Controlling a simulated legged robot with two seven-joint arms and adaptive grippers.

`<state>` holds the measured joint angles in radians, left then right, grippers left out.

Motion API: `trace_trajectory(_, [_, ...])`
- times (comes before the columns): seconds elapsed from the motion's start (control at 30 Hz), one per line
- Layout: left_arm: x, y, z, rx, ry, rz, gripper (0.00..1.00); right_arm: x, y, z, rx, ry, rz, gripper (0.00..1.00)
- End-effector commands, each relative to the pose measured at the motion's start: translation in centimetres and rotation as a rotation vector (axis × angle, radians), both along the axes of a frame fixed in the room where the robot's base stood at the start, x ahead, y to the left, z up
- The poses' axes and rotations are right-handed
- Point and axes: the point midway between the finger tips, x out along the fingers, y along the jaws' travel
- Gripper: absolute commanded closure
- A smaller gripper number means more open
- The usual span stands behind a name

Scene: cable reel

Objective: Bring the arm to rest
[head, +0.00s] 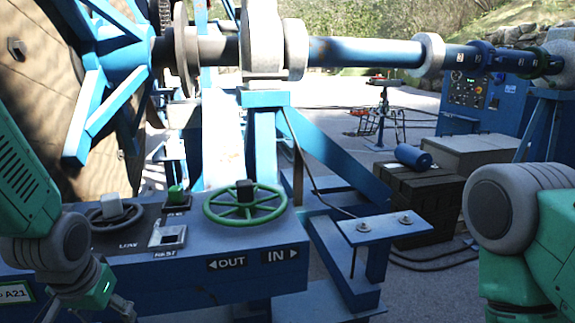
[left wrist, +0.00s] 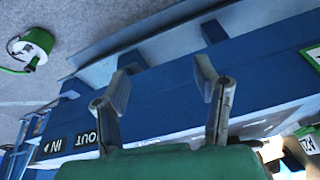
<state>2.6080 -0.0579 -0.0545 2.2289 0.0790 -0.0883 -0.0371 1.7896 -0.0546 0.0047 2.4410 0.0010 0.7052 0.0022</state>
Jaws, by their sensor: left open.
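My left gripper (head: 88,303) hangs at the lower left of the head view, in front of the blue control bench (head: 232,284). In the left wrist view its two fingers (left wrist: 163,88) stand apart with nothing between them. The bench's blue side fills the space beyond the fingers there, its OUT and IN labels upside down. My right arm shows at the right edge of the head view as a grey joint and green links; its gripper is outside the picture.
The bench carries a green handwheel (head: 245,204), a dark handwheel (head: 108,214) and a green button (head: 175,194). A large reel (head: 40,90) stands at the left. A blue shaft (head: 365,52) crosses above. A green spool (left wrist: 32,47) lies on the grey ground.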

Motion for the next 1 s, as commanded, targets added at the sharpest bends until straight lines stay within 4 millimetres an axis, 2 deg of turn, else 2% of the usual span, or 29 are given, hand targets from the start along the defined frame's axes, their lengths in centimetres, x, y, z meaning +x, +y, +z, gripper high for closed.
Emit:
trace_trajectory(0.03, [-1.1,-0.1,-3.6,0.002,0.031,-0.007,0.44,0.0,0.0,-0.9,0.000,0.000,0.000,0.41])
trace_trajectory(0.13, [-3.8,-0.4,-10.2,0.006,0.074,-0.025,0.44,0.0,0.0,-2.3,0.000,0.000,0.000,0.41])
trace_trajectory(0.2, [-6.4,-0.7,-15.1,0.004,0.107,-0.039,0.44,0.0,0.0,-3.3,0.000,0.000,0.000,0.41])
trace_trajectory(0.3, [-10.9,-1.2,-21.3,-0.004,0.151,-0.061,0.44,0.0,0.0,-4.7,0.000,0.000,0.000,0.41])
trace_trajectory(0.43, [-16.8,-1.9,-27.2,-0.021,0.199,-0.081,0.44,0.0,0.0,-6.2,0.000,0.000,0.000,0.41])
trace_trajectory(0.53, [-20.2,-2.4,-29.9,-0.036,0.223,-0.091,0.44,0.0,0.0,-6.9,0.000,0.000,0.000,0.41])
trace_trajectory(0.67, [-22.8,-2.8,-31.5,-0.049,0.240,-0.097,0.44,0.0,0.0,-7.4,0.000,0.000,0.000,0.41])
trace_trajectory(1.0, [-23.3,-2.9,-31.8,-0.051,0.241,-0.098,0.44,0.0,0.0,-7.4,0.000,0.000,0.000,0.41])
